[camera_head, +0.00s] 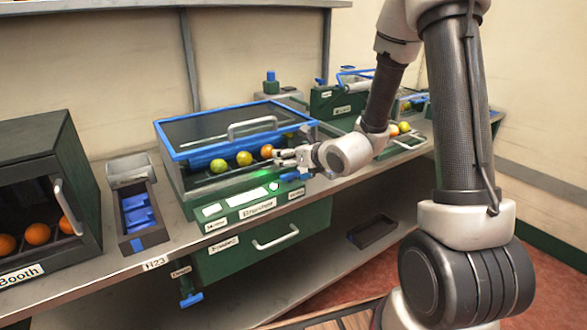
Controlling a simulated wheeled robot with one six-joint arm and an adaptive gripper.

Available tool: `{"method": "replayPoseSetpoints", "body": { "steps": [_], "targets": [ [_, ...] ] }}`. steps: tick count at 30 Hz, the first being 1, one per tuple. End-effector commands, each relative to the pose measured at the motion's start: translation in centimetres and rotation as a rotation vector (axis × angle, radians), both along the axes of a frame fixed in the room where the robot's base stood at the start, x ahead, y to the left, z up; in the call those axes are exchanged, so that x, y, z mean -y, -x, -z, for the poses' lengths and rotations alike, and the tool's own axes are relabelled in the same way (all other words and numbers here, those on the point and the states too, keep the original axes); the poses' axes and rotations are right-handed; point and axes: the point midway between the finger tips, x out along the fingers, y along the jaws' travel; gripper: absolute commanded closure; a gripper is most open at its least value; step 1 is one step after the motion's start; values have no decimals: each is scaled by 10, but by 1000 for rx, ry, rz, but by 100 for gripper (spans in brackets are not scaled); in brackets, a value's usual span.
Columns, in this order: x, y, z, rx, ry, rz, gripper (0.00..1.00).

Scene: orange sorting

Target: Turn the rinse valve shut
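A green bench machine (243,205) with a blue-framed lid (175,157) stands at the middle of the counter. A small blue lever (294,177) sits at its front right corner, possibly the rinse valve; the small label below it is too small to read. My gripper (279,158) is just above this lever, beside the fruit at the machine's front. I cannot tell whether it touches the lever or how far its fingers are apart. Another blue handle (191,299) hangs below the counter, under a small tag.
A green fruit (218,166), a yellow one (244,159) and an orange one (267,151) lie along the machine's front. A dark booth (40,140) with oranges and a tray of blue pieces (148,240) stand left. More trays (408,143) stand right. A drawer (235,257) is below.

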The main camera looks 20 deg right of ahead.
Motion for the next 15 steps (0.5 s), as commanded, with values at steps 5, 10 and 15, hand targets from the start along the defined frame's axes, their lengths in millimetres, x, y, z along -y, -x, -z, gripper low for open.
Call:
{"method": "replayPoseSetpoints", "body": {
  "steps": [5,10,15],
  "targets": [
    [0,0,-23,2,0,0,14],
    [0,0,-28,-1,0,0,14],
    [0,0,-28,-1,-1,0,14]
  ]
}}
